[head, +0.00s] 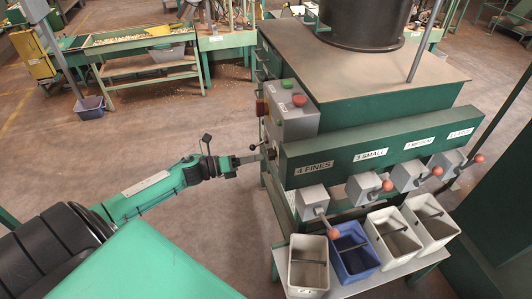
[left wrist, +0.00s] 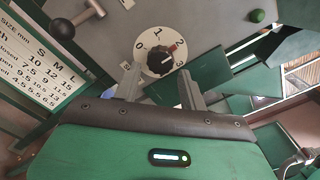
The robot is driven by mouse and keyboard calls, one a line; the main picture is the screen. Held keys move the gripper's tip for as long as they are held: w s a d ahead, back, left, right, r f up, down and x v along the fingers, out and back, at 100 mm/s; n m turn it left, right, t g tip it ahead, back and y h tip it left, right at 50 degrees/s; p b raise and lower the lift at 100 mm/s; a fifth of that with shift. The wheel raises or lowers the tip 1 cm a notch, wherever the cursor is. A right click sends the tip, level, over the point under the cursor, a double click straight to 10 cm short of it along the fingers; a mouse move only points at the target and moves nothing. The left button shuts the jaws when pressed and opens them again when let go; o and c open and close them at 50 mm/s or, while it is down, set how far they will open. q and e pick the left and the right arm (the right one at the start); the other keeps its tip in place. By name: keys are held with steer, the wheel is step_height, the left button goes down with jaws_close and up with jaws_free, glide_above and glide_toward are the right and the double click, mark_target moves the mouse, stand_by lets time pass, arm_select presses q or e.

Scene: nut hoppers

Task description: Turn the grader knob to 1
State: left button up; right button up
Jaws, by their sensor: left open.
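The grader knob (left wrist: 160,62) is black and sits on a round white dial (left wrist: 146,46) marked 0, 1, 2 and 3 in the left wrist view. A red mark on the knob's edge points toward the 2. My left gripper (left wrist: 160,84) is open, with one finger to each side just below the knob in the picture, not closed on it. In the head view my left gripper (head: 250,158) reaches the left end of the green grader machine (head: 350,85), where the knob (head: 271,153) is small and partly hidden. My right gripper is not in view.
A grey control box (head: 291,105) with red and green buttons is above the knob. A black ball-ended lever (left wrist: 88,16) and a size chart (left wrist: 34,68) are near the dial. Hoppers with red-knobbed levers stand over several bins (head: 308,275).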

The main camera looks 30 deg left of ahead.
mark_target(271, 154)
arm_select(q)
steer(key=shift+p+x, duration=0.55)
steer(key=shift+x, duration=1.6)
steer(key=shift+c, duration=0.2)
steer(key=c, duration=0.6)
